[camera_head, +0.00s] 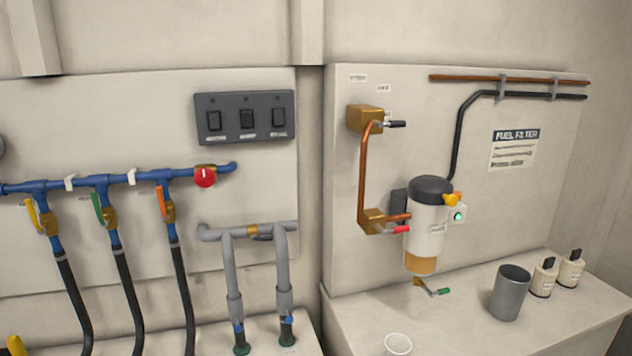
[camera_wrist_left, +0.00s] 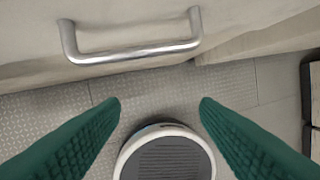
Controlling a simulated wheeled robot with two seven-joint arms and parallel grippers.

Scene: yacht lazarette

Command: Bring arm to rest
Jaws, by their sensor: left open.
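My left gripper (camera_wrist_left: 160,103) shows only in the left wrist view. Its two green ribbed fingers are spread wide apart with nothing between them. Beyond the fingertips is a metal bar handle (camera_wrist_left: 135,50) on a pale panel, apart from the fingers. Neither of my arms shows in the head view, and my right gripper is in neither view.
A fuel filter (camera_head: 427,225) and blue pipes (camera_head: 75,187) are on the wall panels. The patterned floor (camera_wrist_left: 60,115) shows below the handle.

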